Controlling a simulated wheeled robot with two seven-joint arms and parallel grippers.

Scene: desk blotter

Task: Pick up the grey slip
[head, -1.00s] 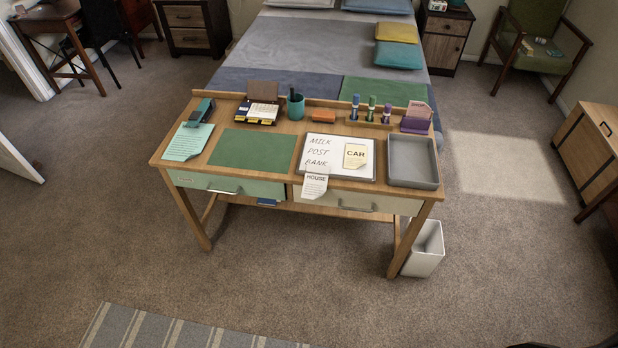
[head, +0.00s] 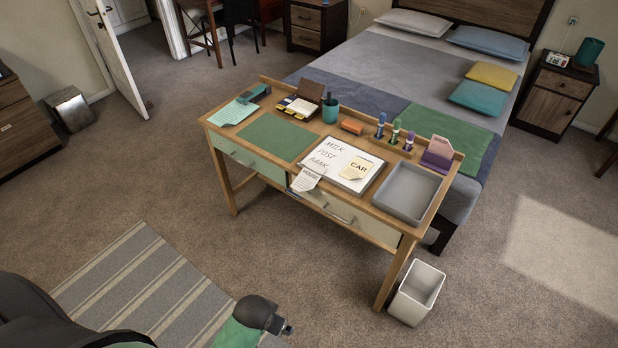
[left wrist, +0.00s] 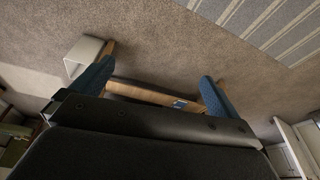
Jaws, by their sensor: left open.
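A pale grey-white slip marked HOUSE (head: 308,179) hangs over the desk's front edge, at the lower left corner of the whiteboard (head: 335,171). It is the greyest slip I can see. A cream slip marked CAR (head: 358,168) lies on the whiteboard. My left arm shows at the bottom left of the head view, well short of the desk. In the left wrist view my left gripper (left wrist: 157,74) has its two blue fingers wide apart with nothing between them. I cannot make out the grey slip there. My right gripper is not in view.
The wooden desk (head: 392,243) holds a green blotter (head: 276,137), a grey tray (head: 409,192), a pen cup (head: 330,110) and a teal sheet (head: 233,112). A white bin (head: 416,293) stands by its right leg. Carpet and a striped rug (head: 140,275) lie in front.

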